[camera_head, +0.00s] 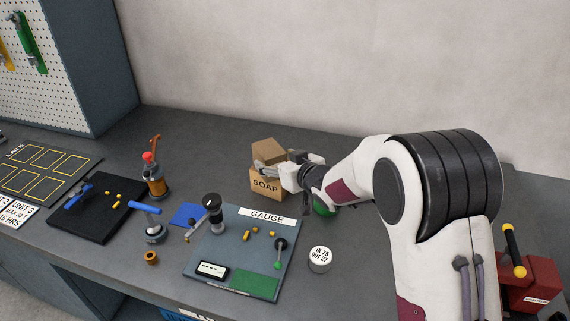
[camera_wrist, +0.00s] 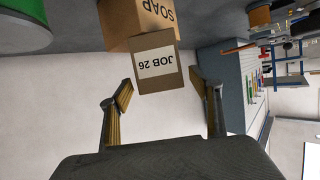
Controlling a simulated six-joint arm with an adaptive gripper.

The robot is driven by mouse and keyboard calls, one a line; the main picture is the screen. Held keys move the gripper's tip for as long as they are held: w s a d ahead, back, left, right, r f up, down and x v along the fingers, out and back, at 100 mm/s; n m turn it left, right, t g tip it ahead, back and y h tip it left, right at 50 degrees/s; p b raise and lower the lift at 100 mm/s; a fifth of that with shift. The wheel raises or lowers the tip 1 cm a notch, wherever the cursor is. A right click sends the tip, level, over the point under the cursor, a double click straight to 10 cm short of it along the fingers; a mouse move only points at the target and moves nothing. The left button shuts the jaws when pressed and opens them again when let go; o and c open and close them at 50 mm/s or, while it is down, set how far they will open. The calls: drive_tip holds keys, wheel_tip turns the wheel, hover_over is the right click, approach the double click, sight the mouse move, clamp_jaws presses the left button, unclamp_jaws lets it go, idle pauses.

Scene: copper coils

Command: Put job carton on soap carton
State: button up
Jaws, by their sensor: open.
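The soap carton (camera_head: 266,186) is a brown box lettered SOAP, upright on the bench near the back wall. It also shows at the top of the wrist view (camera_wrist: 130,22). The job carton (camera_wrist: 158,66), a smaller brown box with a white JOB 26 label, sits on the soap carton; in the camera_head view its upper part (camera_head: 269,149) shows above my gripper. My gripper (camera_wrist: 161,88) is open, its fingers on either side of the job carton's outer end with gaps visible.
A green round object (camera_head: 324,209) stands under my wrist. The gauge board (camera_head: 225,245) with small parts lies in front, with a white-topped round tin (camera_head: 319,259) to its right.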

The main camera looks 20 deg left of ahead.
drive_tip(key=shift+v, duration=2.3)
drive_tip(key=shift+w+d+r, duration=0.1)
drive_tip(key=shift+d+r, duration=0.25)
drive_tip(key=shift+d, duration=0.1)
drive_tip(key=s+d+r+m+h, duration=0.1)
drive_tip(key=s+d+r+h, duration=0.15)
drive_tip(key=d, duration=0.45)
drive_tip(key=s+d+r+m+t+h, duration=0.1)
drive_tip(key=d+r+m+h, duration=0.1)
drive_tip(key=d+r, duration=0.3)
drive_tip(key=s+d+r+m+h, duration=0.1)
drive_tip(key=d+r+h, duration=0.1)
drive_tip(key=d, duration=0.6)
drive_tip(key=s+d+r+m+g+h, duration=0.1)
drive_tip(key=s+d+r+m+h, duration=0.1)
drive_tip(key=s+d, duration=0.85)
drive_tip(key=s+d+f+m+g, duration=0.1)
drive_tip(key=s+d+g, duration=0.1)
drive_tip(key=s, duration=0.9)
drive_tip(key=s+d+f+m+g, duration=0.1)
drive_tip(key=s+d+f+m, duration=0.1)
drive_tip(key=s, duration=1)
drive_tip(key=shift+s+d+f+g+h, duration=0.2)
drive_tip(key=shift+d+g+h, duration=0.25)
drive_tip(key=shift+d, duration=0.3)
